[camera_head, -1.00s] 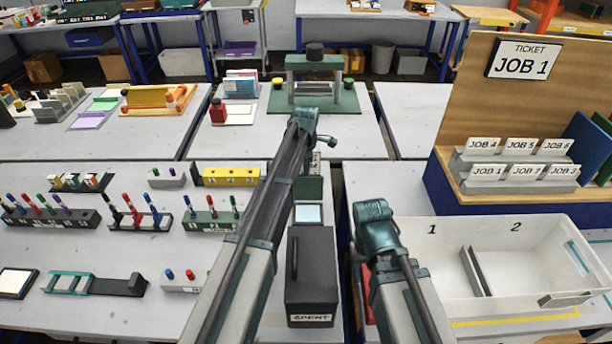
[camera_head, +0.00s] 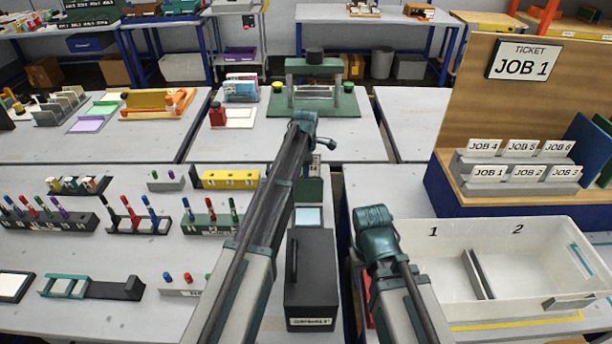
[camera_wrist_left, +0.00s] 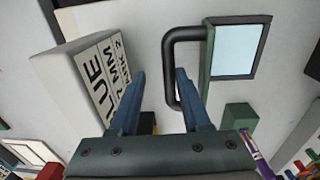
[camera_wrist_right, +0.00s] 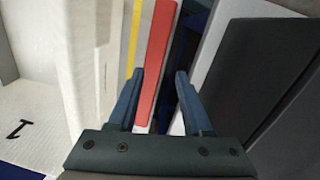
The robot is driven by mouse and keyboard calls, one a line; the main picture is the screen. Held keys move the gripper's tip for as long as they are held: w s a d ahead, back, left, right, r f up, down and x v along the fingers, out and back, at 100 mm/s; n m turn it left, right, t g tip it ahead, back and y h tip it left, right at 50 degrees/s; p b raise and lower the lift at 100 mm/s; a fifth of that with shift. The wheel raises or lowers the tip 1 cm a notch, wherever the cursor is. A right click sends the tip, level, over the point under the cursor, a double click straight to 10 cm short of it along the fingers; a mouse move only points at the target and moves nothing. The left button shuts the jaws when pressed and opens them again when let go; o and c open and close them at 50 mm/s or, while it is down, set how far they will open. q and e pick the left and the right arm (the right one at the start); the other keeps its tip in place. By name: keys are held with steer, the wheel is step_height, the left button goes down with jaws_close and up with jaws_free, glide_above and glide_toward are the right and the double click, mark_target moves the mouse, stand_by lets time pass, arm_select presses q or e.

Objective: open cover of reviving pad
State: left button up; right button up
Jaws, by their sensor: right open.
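A green-framed pad unit with a pale blue panel (camera_head: 308,216) stands just behind the black SPENT box in the head view. In the left wrist view the pale blue panel (camera_wrist_left: 240,50) has a black loop handle (camera_wrist_left: 185,35) beside it. I cannot tell whether the panel is the cover or the bare pad. My left gripper (camera_wrist_left: 160,72) is open, its right finger overlapping the handle in the picture; contact is unclear. In the head view its fingers are hidden by my left arm. My right gripper (camera_wrist_right: 160,72) is open and empty above a red strip (camera_wrist_right: 155,65).
The black SPENT box (camera_head: 311,280) stands in front of the pad. A white two-compartment tray (camera_head: 440,260) is right of my right arm. Marker racks (camera_head: 137,220) stand on the left table. A white block with lettering (camera_wrist_left: 75,60) is left of my left gripper.

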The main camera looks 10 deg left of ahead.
arm_select(q)
steer(key=shift+o, duration=0.3)
steer(key=shift+w+a+f, duration=0.1)
steer(key=shift+w+a, duration=0.05)
steer(key=shift+w, duration=0.35)
steer(key=shift+w+a+f, duration=0.1)
steer(key=shift+w+a, duration=0.05)
steer(key=shift+w, duration=0.35)
arm_select(e)
steer(key=shift+w+f, duration=0.15)
steer(key=shift+w, duration=0.1)
arm_select(q)
steer(key=shift+s, duration=0.1)
steer(key=shift+s+d, duration=0.15)
steer(key=shift+s, duration=0.05)
steer(key=shift+r, duration=0.15)
arm_select(e)
steer(key=shift+r, duration=0.2)
arm_select(q)
step_height(320, 180, up, 14)
steer(key=s+p, duration=0.1)
steer(key=p, duration=1.3)
steer(key=shift+s+f, duration=0.15)
steer(key=shift+f, duration=0.05)
arm_select(e)
step_height(320, 180, up, 14)
steer(key=shift+f, duration=0.2)
arm_select(q)
steer(key=shift+d, duration=0.1)
